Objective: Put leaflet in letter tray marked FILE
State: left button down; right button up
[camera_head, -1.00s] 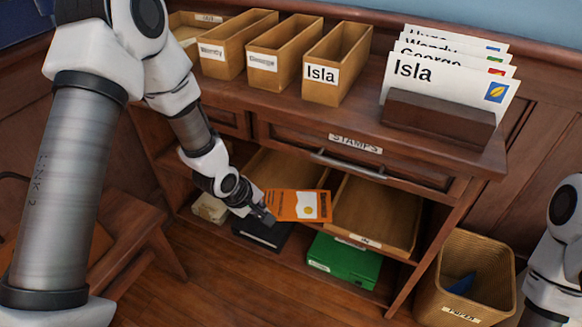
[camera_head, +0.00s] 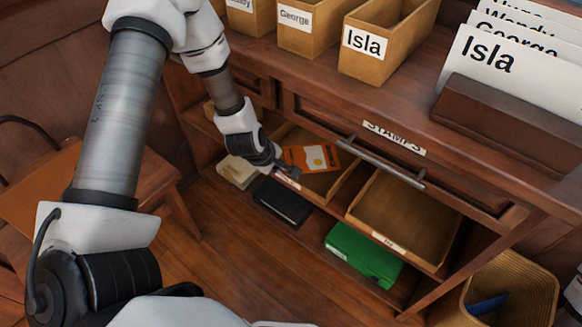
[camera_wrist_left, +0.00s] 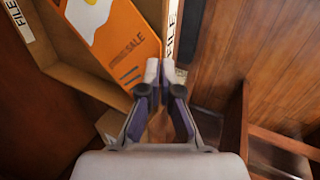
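The orange leaflet (camera_head: 311,158), with a white and yellow picture, lies tilted inside the left letter tray (camera_head: 345,184) on the shelf under the drawer. In the left wrist view, the leaflet (camera_wrist_left: 128,38) lies within the tray's walls, and a FILE label (camera_wrist_left: 171,22) shows on the tray's edge. My left gripper (camera_head: 283,168) is at the tray's front edge, beside the leaflet's near corner. Its fingertips (camera_wrist_left: 160,72) are a little apart, with a narrow gap and nothing visible between them. My right gripper is not in view.
The right letter tray (camera_head: 405,222) is empty. A black box (camera_head: 282,202) and a green box (camera_head: 362,254) sit on the shelf below. A wicker bin (camera_head: 535,290) stands at the lower right. A wooden seat (camera_head: 120,178) is at left. The STAMPS drawer (camera_head: 385,150) is above.

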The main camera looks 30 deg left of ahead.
aim_at(288, 164)
pick_arm(q)
jog(key=w+f+b, duration=0.2)
jog(key=w, duration=0.1)
jog(key=w+f+b, duration=0.1)
jog(key=b, duration=0.1)
jog(key=shift+w+d+f, duration=0.1)
jog(key=shift+w+d, duration=0.1)
jog(key=shift+d, duration=0.05)
jog(key=shift+r, duration=0.25)
jog(key=shift+f, duration=0.2)
jog(key=c, duration=1.6)
grip_release()
jog(key=shift+r+p, duration=0.3)
jog(key=shift+p, duration=0.05)
jog(key=p+v, duration=0.6)
jog(key=v, duration=0.5)
jog(key=shift+s+r+p, duration=0.25)
jog(key=shift+r+p, duration=0.05)
jog(key=shift+r, duration=0.05)
